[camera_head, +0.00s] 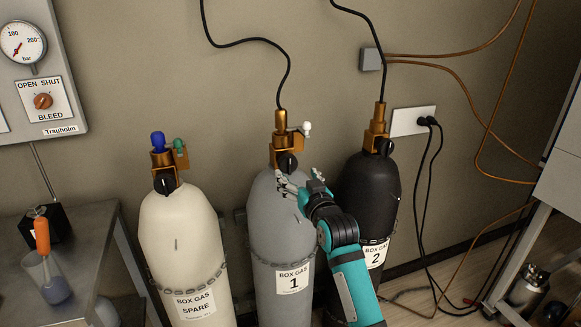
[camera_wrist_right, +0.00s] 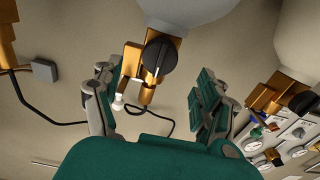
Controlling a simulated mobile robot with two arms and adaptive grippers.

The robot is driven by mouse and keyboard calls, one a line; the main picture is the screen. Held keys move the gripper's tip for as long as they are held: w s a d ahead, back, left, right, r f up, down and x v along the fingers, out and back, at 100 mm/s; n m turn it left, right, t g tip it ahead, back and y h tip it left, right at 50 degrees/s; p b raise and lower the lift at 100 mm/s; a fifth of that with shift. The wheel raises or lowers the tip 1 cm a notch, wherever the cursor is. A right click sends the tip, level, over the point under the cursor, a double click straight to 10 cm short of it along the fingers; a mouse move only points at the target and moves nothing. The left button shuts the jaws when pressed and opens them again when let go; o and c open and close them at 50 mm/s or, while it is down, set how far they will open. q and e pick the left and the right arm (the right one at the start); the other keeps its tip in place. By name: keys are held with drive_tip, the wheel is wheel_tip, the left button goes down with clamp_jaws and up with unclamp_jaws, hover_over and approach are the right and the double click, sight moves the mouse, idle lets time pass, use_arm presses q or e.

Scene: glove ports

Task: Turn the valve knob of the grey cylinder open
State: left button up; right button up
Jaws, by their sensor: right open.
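The grey cylinder (camera_head: 275,225), labelled "BOX GAS 1", stands upright in the middle of the head view. Its brass valve (camera_head: 282,125) has a black knob (camera_head: 287,163) on the front and a small white handle at the side. My right gripper (camera_head: 300,182) is just below and in front of this knob, open and empty. In the right wrist view, which is upside down, the black knob (camera_wrist_right: 160,57) with a pale line lies between the spread fingers, beyond their tips. I see no contact. My left gripper is not in view.
A cream spare cylinder (camera_head: 180,240) stands left and a black cylinder (camera_head: 370,195) right, close behind my right arm. Hoses rise from the grey and black cylinders' valves. A metal table (camera_head: 95,255) is at the left, with a gauge panel (camera_head: 40,70) above.

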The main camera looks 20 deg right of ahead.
sight(290, 167)
drive_tip(key=w, duration=0.4)
drive_tip(key=shift+w+a, duration=0.1)
drive_tip(key=shift+w, duration=0.05)
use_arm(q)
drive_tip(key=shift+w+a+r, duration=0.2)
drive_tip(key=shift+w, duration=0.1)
use_arm(e)
drive_tip(key=shift+w, duration=0.75)
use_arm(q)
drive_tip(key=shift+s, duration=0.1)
use_arm(e)
drive_tip(key=shift+c, duration=0.8)
drive_tip(key=c, duration=1)
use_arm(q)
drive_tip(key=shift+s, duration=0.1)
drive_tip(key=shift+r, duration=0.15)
